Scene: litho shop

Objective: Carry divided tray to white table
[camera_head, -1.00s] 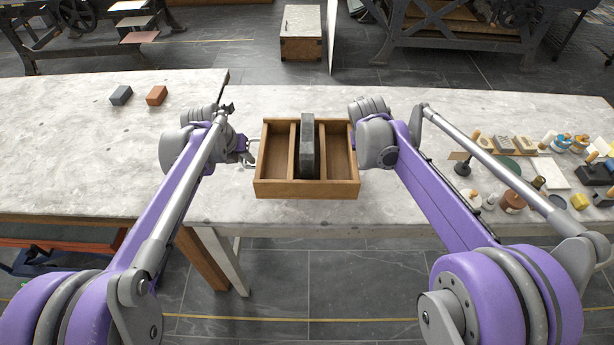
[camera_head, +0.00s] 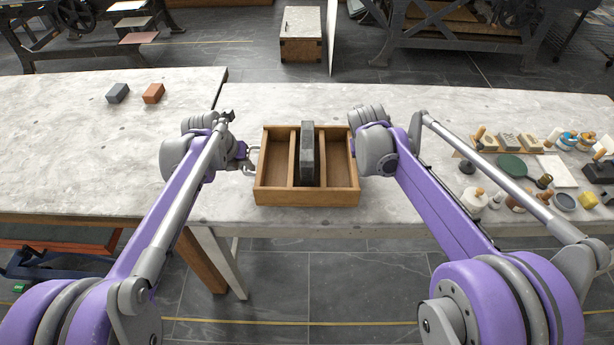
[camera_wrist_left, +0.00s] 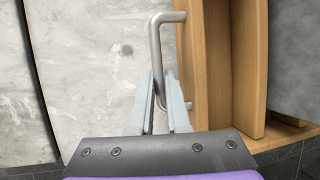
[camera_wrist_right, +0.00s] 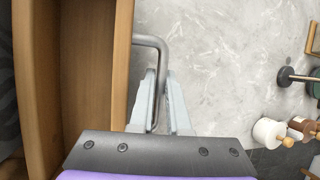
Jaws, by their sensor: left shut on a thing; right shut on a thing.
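The divided tray (camera_head: 307,196) is an open wooden box with three compartments side by side. A dark grey block (camera_head: 307,150) stands upright in its middle compartment. The tray is level between my two grippers, over the front part of the pale tabletop; I cannot tell whether it touches the surface. My left gripper (camera_wrist_left: 160,78) is shut on the grey metal handle (camera_wrist_left: 154,45) on the tray's left side. My right gripper (camera_wrist_right: 160,78) is shut on the matching handle (camera_wrist_right: 150,40) on the right side. In the head view the right fingers are hidden behind the wrist.
Two pale, marbled tables meet left of the tray: a left one (camera_head: 90,150) and a right one (camera_head: 290,105). A grey brick (camera_head: 117,93) and a red brick (camera_head: 153,93) lie on the left one.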

